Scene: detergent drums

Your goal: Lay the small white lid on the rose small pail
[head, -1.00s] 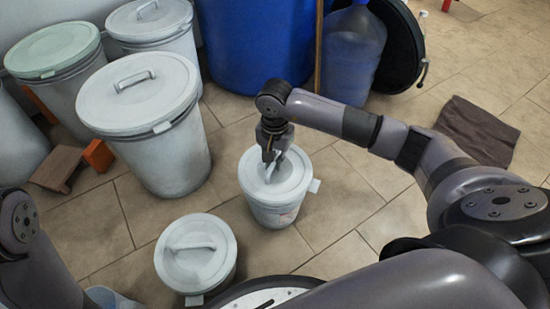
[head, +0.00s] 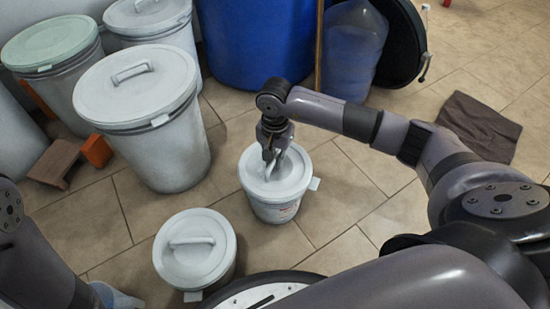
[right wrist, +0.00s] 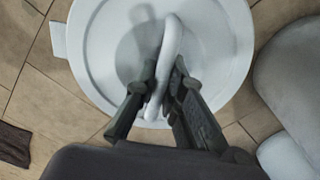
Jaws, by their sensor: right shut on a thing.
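The small white lid (head: 293,178) lies flat over the top of a small pail (head: 275,211) on the tiled floor. The pail's wall looks pale grey-white here, with no clear rose tint. My right gripper (head: 271,160) is above the lid and shut on its upright loop handle. In the right wrist view the lid (right wrist: 215,45) fills the upper middle, and the fingers of the right gripper (right wrist: 165,75) stand on both sides of the handle. The lid hides the pail's rim, so I cannot tell how snugly it sits. My left gripper is out of view.
A second small lidded pail (head: 195,262) stands close at the front left. A large lidded drum (head: 160,150) and a green-lidded drum (head: 60,85) stand behind. A blue barrel (head: 258,40) is at the back. A brown cloth (head: 480,125) lies on open floor at right.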

